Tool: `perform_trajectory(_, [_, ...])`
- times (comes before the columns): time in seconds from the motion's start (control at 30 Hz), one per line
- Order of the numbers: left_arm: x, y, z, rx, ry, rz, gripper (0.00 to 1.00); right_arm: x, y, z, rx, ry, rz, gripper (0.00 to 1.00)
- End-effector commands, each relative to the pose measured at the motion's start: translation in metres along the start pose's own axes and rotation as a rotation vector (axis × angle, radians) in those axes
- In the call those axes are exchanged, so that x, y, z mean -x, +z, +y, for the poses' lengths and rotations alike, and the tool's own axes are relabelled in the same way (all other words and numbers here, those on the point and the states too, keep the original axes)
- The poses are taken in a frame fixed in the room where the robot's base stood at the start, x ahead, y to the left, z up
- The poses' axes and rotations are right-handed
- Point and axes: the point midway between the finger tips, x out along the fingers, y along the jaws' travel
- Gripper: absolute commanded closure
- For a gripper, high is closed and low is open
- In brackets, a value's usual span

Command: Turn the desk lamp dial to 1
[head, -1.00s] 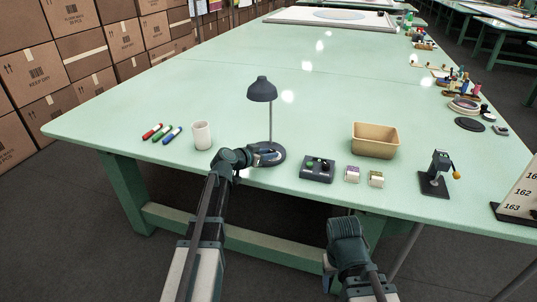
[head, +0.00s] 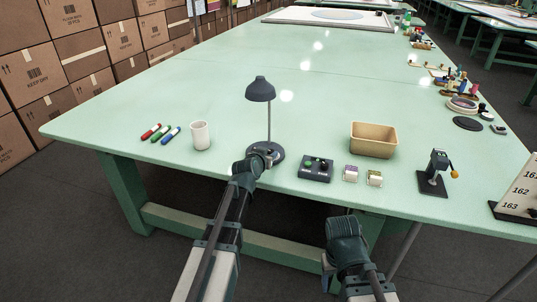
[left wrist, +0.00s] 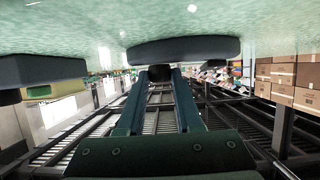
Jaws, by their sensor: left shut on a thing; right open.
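The dark grey desk lamp (head: 260,90) stands upright near the front edge of the table, its round base (head: 277,150) on the tabletop. My left gripper (head: 267,157) is at the front of this base. In the left wrist view the left fingers (left wrist: 158,80) are shut on the small dark dial (left wrist: 160,72) on the edge of the lamp base (left wrist: 185,49). The dial's marks and pointer cannot be read. My right gripper (head: 345,246) hangs in front of the table, apart from everything; its fingers are mostly hidden.
A white mug (head: 200,135) and several markers (head: 161,133) lie to the left.

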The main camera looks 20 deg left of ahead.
Motion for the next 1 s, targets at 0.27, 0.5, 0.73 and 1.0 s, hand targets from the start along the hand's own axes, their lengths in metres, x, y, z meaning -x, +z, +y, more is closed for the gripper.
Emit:
perform_trajectory(0.27, [0.0013,0.0016,0.0016,0.01,-0.024,-0.001,1.0,-0.0007,-0.0001,-0.0001,0.0,0.0,0.0,0.36])
perform_trajectory(0.5, [0.0013,0.0015,0.0015,0.01,-0.024,-0.001,0.64,-0.0006,0.0,-0.0001,0.0,0.0,0.0,0.36])
perform_trajectory(0.73, [0.001,0.0006,0.0013,0.01,-0.024,0.001,0.36,-0.0005,0.0,-0.0001,0.0,0.0,0.0,0.36])
perform_trajectory(1.0, [0.002,-0.0002,0.0015,0.01,-0.025,0.003,0.36,0.0004,0.0,0.0,0.0,0.0,0.0,0.36])
